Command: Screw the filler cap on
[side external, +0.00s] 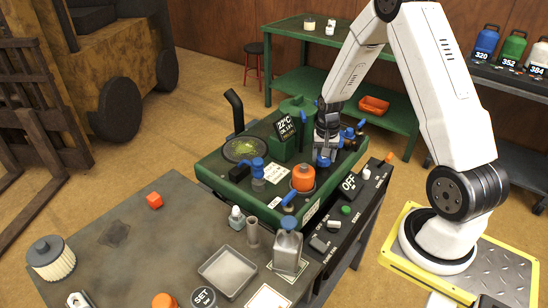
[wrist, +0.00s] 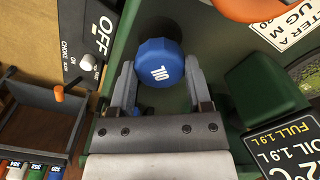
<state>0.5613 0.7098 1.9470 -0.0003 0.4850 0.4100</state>
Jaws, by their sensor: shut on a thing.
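The blue filler cap (wrist: 158,62), marked OIL, shows upside down in the wrist view between the two fingertips of my gripper (wrist: 160,80). My gripper is shut on it. In the side view my gripper (side external: 325,152) points down at the right part of the green machine (side external: 222,178), and the blue cap (side external: 322,162) shows at its tips. The cap hides whatever lies beneath it, so I cannot tell whether it sits on a filler neck or how far it is turned.
An orange cap (side external: 303,178) stands on the machine close to my gripper. A dark display block (side external: 285,127) rises to the left. The control panel with the OFF sign (side external: 349,184) lies in front. The grey table (side external: 120,215) holds a jug (side external: 287,252) and a tray (side external: 227,272).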

